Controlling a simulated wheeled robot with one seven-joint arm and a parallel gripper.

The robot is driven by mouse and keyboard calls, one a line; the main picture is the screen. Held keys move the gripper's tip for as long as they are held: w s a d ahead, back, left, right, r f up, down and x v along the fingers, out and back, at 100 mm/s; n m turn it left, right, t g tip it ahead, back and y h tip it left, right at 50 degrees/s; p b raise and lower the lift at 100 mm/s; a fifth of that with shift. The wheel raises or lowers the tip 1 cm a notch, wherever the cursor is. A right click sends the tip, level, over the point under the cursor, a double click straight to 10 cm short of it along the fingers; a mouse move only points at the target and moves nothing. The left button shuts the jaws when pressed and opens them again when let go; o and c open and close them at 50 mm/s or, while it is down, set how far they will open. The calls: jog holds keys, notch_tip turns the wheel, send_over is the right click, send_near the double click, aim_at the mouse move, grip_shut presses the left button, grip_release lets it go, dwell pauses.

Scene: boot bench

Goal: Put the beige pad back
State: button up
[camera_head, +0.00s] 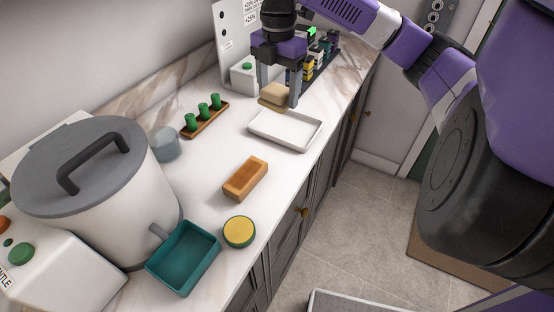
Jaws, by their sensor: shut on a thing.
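The beige pad (275,94) is a small tan block held between the fingers of my gripper (279,98). My gripper points down and is shut on the pad. The pad is above or just behind the far-left edge of a shallow white tray (287,130) on the counter. The tray looks empty. I cannot tell for sure whether the pad touches anything below it.
Left of the tray is a wooden rack (205,120) with green pegs. Nearer are an orange-brown block (245,179), a yellow-topped round tin (239,232), a teal tray (184,258) and a large lidded pot (95,190). Small bottles (318,55) stand behind my gripper.

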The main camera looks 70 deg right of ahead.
aim_at(279, 160)
jog(key=shift+s+f+n, duration=0.1)
jog(key=shift+n, duration=0.6)
notch_tip(279, 160, down, 20)
jog(key=shift+r+p, duration=0.1)
jog(key=shift+p, duration=1.05)
jog(key=o, duration=1.2)
jog(key=shift+f, duration=0.2)
notch_tip(279, 160, up, 12)
jog(key=b, duration=0.1)
jog(key=shift+r, duration=0.2)
